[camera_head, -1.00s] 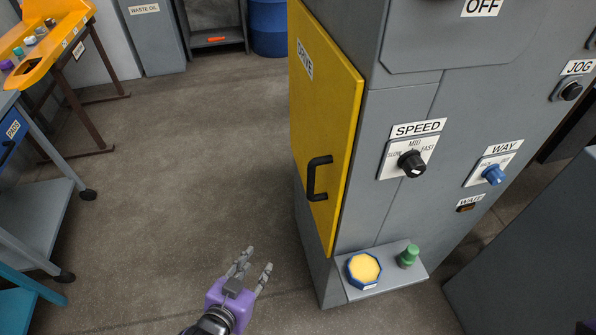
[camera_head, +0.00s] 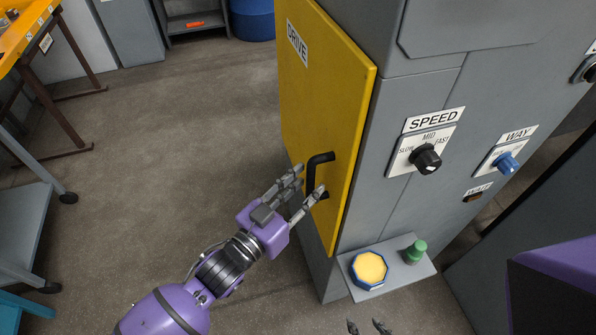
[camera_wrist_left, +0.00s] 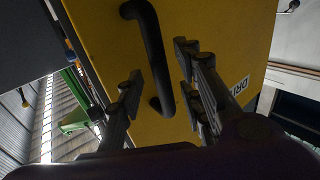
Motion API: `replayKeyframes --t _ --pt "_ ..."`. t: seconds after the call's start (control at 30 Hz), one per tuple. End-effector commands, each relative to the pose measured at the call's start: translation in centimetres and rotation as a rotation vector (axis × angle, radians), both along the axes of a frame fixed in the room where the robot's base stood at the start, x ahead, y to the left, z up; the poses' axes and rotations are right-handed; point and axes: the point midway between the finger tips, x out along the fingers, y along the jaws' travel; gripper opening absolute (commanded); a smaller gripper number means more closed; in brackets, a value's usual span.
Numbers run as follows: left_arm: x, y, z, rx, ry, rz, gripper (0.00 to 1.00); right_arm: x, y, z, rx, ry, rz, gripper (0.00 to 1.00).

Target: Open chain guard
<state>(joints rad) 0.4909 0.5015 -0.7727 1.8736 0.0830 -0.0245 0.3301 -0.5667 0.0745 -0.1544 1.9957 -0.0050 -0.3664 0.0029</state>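The yellow door (camera_head: 325,95) labelled DRIVE is shut on the side of the grey machine cabinet. It looks like the chain guard. Its black bar handle (camera_head: 318,160) stands upright near the door's right edge. My left gripper (camera_head: 309,182) is open at the handle. In the left wrist view, the handle (camera_wrist_left: 152,55) shows between the spread fingers (camera_wrist_left: 157,75), with gaps visible on both sides. I cannot tell how deep the handle sits between them. My right gripper (camera_head: 366,327) shows only its fingertips, apart and empty, at the bottom edge.
A small shelf on the cabinet carries a yellow button (camera_head: 369,269) and a green knob (camera_head: 415,251). The front has a SPEED dial (camera_head: 427,160) and a blue WAY knob (camera_head: 506,164). The floor left of the door is clear. A grey cart (camera_head: 25,225) stands at the left.

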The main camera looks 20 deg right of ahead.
Motion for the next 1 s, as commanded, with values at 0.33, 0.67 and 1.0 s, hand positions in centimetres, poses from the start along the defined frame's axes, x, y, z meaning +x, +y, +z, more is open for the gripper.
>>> replayKeyframes --t 0.33,0.67,1.0 --pt "1.4 -1.9 0.0 0.001 0.000 0.001 0.34 0.2 0.0 0.3 0.001 -0.005 0.002 0.40" --pt "1.4 -1.9 -0.1 0.001 0.000 0.002 0.13 0.2 0.0 0.3 0.000 -0.005 0.004 0.40" --pt "1.4 -1.9 -0.1 0.001 0.000 0.002 0.00 0.2 0.0 0.3 0.000 -0.005 0.004 0.40"
